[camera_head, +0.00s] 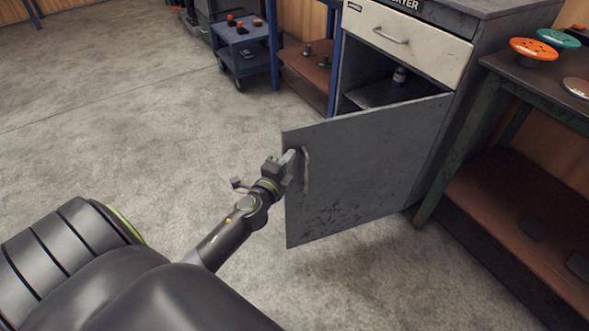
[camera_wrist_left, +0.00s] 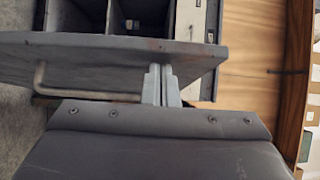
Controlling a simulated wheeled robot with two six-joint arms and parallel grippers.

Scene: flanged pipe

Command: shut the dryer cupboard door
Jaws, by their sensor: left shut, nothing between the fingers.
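The grey cupboard door (camera_head: 365,165) stands open, swung out from the cabinet, with its free edge toward me. Its bent bar handle (camera_head: 306,170) is near that edge, and it also shows in the left wrist view (camera_wrist_left: 72,91). My left gripper (camera_head: 290,158) is shut and empty, beside the handle at the door's outer face. In the left wrist view its fingers (camera_wrist_left: 161,78) are together against the view of the door panel (camera_wrist_left: 110,52). I cannot tell whether they touch it. My right gripper is not in view.
The cabinet has a pale drawer (camera_head: 410,42) above the open compartment, where a small bottle (camera_head: 400,76) stands. A green-legged bench (camera_head: 530,75) is close on the right. A blue cart (camera_head: 243,50) stands behind. The floor at left is clear.

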